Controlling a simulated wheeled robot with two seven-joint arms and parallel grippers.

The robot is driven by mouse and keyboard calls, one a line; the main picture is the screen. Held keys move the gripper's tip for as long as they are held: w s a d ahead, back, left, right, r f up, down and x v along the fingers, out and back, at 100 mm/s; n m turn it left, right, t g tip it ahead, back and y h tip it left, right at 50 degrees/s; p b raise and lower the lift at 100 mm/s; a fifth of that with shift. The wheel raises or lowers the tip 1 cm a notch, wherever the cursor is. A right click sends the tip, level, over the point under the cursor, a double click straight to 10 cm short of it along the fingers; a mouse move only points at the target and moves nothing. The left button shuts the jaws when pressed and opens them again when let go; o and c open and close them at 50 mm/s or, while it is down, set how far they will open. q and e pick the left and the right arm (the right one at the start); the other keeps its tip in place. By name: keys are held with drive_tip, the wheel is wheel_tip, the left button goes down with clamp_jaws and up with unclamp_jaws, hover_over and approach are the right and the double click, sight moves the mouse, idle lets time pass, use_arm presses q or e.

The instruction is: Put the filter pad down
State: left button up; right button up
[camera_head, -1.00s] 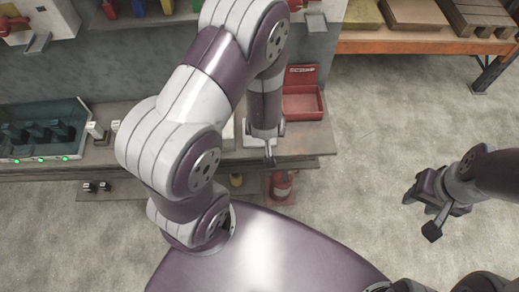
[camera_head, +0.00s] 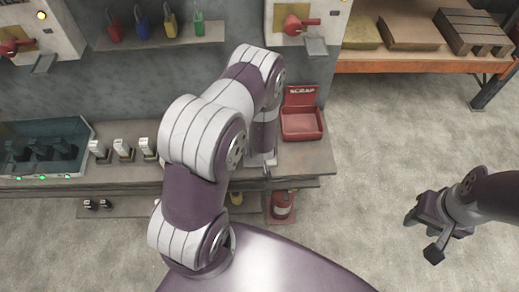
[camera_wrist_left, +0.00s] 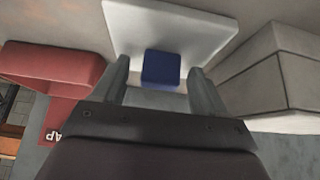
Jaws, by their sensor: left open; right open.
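A flat white pad (camera_wrist_left: 205,20) with a blue square block (camera_wrist_left: 161,68) on it lies in front of my left gripper (camera_wrist_left: 160,72) in the left wrist view. I take this to be the filter pad. The blue block sits between the two fingers, which are open with gaps beside it. In the head view my left gripper is mostly hidden by its own forearm, over the bench left of the red bin. The pad is mostly hidden there too. My right gripper (camera_head: 421,236) is open and empty over bare floor at the right.
The red scrap bin (camera_head: 302,121) stands right of the left gripper on the bench (camera_head: 300,161). Several pale devices (camera_head: 123,150) and a teal charger tray (camera_head: 75,163) stand at the left. A shelf with coloured padlocks (camera_head: 160,37) is behind. An orange-edged rack (camera_head: 420,66) is at the back right.

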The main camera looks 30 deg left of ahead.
use_arm(q)
drive_tip(key=shift+s+d+r, duration=0.1)
drive_tip(key=shift+s+r, duration=0.05)
drive_tip(key=c, duration=1.2)
